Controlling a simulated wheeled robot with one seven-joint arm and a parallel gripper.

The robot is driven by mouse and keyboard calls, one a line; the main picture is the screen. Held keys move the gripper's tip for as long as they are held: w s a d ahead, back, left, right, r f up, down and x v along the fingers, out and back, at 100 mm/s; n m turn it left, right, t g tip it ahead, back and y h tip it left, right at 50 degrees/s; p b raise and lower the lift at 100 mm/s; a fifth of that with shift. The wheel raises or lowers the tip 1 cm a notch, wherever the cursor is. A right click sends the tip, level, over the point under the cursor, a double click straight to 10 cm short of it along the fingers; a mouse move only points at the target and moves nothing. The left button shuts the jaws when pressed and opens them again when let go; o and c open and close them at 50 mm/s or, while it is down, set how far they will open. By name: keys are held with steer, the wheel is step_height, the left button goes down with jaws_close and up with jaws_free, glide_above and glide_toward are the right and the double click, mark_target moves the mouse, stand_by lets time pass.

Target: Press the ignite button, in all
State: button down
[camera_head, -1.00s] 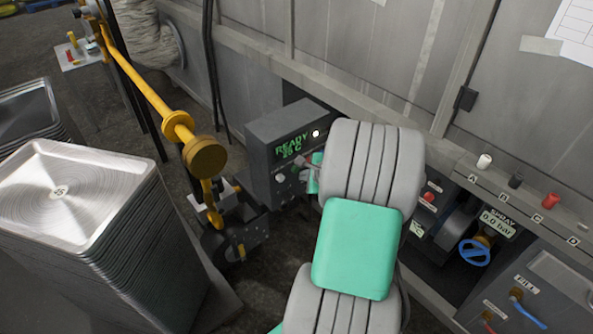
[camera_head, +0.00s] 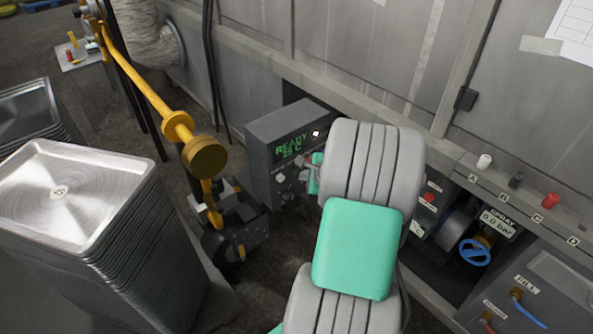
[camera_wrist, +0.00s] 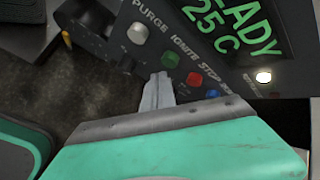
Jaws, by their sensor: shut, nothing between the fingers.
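The grey control box (camera_head: 283,142) stands by the wall in the head view, with a green display (camera_head: 292,145) reading READY 25 C. In the wrist view its panel has a white button (camera_wrist: 137,33) by PURGE, a green button (camera_wrist: 170,60) by IGNITE, a red button (camera_wrist: 194,80) by STOP and a blue button (camera_wrist: 212,93) whose label is partly hidden. My gripper (camera_wrist: 159,78) is shut and empty, its tips just below the green ignite button. I cannot tell whether they touch it. In the head view my gripper (camera_head: 304,163) is small at the panel, partly hidden by my arm.
A white lamp (camera_wrist: 263,77) is lit beside the display. A yellow pipe with a round end (camera_head: 206,157) stands left of the box. Stacked metal trays (camera_head: 140,235) fill the left. A panel with a blue valve wheel (camera_head: 475,252) is at the right.

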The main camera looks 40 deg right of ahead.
steer(key=shift+w, duration=0.15)
steer(key=shift+w, duration=0.3)
steer(key=shift+w, duration=0.5)
stand_by(1.1)
steer(key=shift+s+p, duration=0.1)
steer(key=shift+p, duration=0.25)
steer(key=shift+s+p, duration=0.3)
steer(key=shift+s, duration=0.5)
steer(key=shift+s+d+p, duration=0.1)
steer(key=shift+s+p, duration=0.8)
steer(key=shift+s, duration=1.6)
steer(key=shift+r, duration=0.1)
